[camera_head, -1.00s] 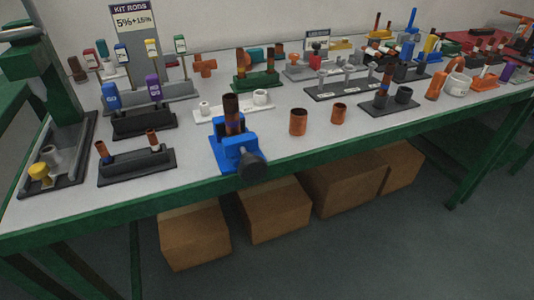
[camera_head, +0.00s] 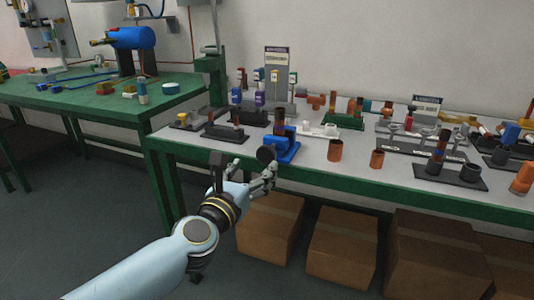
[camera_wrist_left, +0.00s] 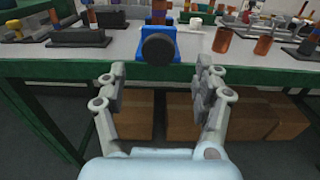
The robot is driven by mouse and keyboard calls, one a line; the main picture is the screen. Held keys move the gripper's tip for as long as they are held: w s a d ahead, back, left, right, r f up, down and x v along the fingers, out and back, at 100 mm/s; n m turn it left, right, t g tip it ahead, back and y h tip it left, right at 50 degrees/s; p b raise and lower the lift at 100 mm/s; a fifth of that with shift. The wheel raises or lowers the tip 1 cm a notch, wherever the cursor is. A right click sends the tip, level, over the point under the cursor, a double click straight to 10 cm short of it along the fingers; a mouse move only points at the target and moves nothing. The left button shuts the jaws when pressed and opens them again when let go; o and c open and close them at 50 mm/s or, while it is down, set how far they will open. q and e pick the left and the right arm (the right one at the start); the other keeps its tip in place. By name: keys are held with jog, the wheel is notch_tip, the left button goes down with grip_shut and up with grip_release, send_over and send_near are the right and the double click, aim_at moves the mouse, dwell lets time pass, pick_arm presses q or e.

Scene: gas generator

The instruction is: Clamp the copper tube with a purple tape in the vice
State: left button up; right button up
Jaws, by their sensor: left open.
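The blue vice (camera_head: 283,150) stands at the front edge of the grey-topped bench, its black round knob facing me. It also shows in the wrist view (camera_wrist_left: 175,45). A copper tube (camera_head: 279,118) with a dark band stands upright in the vice; its jaws are too small to judge as tight or loose. In the wrist view the tube (camera_wrist_left: 158,8) shows a bluish-purple band, its top cut off. My left gripper (camera_head: 265,183) is open and empty, in front of and below the vice knob, apart from it. It also shows in the wrist view (camera_wrist_left: 160,74). My right gripper is out of view.
Two copper pieces (camera_head: 335,151) stand right of the vice. A black holder (camera_head: 449,175) with a banded tube is further right. A black rack (camera_head: 222,132) stands left. The bench's green front edge (camera_head: 400,200) lies close to my gripper; cardboard boxes (camera_head: 342,245) sit beneath.

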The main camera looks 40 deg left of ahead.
aim_at(265, 155)
pick_arm(q)
jog(key=x, duration=0.7)
jog(key=shift+w+a+f, duration=0.1)
jog(key=shift+w+a, duration=0.05)
jog(key=shift+w, duration=0.2)
jog(key=shift+w+a, duration=0.1)
jog(key=shift+w, duration=0.35)
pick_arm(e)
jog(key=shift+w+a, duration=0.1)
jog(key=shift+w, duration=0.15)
pick_arm(q)
jog(key=shift+c, duration=0.3)
jog(key=c, duration=1.1)
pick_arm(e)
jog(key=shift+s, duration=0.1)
